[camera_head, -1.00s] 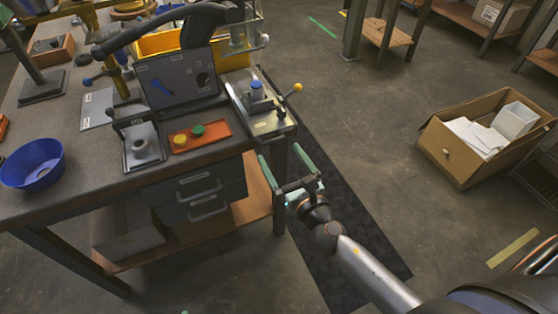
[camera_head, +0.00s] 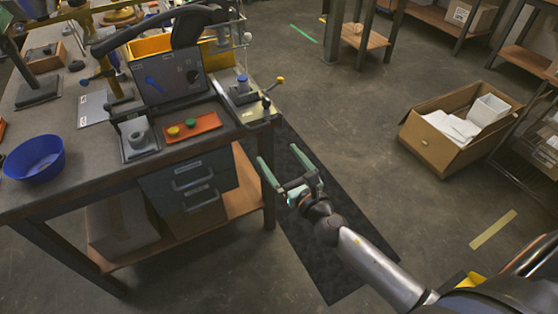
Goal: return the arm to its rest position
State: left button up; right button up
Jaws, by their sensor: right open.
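My right gripper (camera_head: 285,168) is open and empty, with its two green fingers apart. It hangs over the floor beside the right end of the workbench, above a dark mat. My right arm (camera_head: 365,262) reaches to it from the lower right. The workbench (camera_head: 90,165) stands at the left, and the gripper is clear of it. My left gripper is not in view.
The bench carries a blue bowl (camera_head: 35,158), an orange tray (camera_head: 192,127) with a yellow and a green button, and a fixture with a blue knob (camera_head: 242,84). A cardboard box (camera_head: 440,150) stands on the floor at right. Open floor lies between.

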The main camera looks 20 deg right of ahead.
jog(key=shift+s, duration=0.1)
dwell(0.5)
jog(key=s+a+f+m+g+p, duration=0.1)
jog(key=s+f+m+g, duration=0.2)
jog(key=m, duration=0.8)
jog(key=s+a+f+m+g+p, duration=0.2)
jog(key=s+f+m, duration=0.5)
jog(key=s+m, duration=0.5)
jog(key=s+a+f+m+g+y+p, duration=0.1)
jog(key=s+f+m, duration=0.4)
jog(key=m, duration=0.6)
jog(key=s+a+g, duration=0.1)
jog(key=s+g, duration=0.1)
jog(key=shift+s+f+m+g, duration=0.15)
jog(key=shift+m+g, duration=0.15)
jog(key=shift+a, duration=0.1)
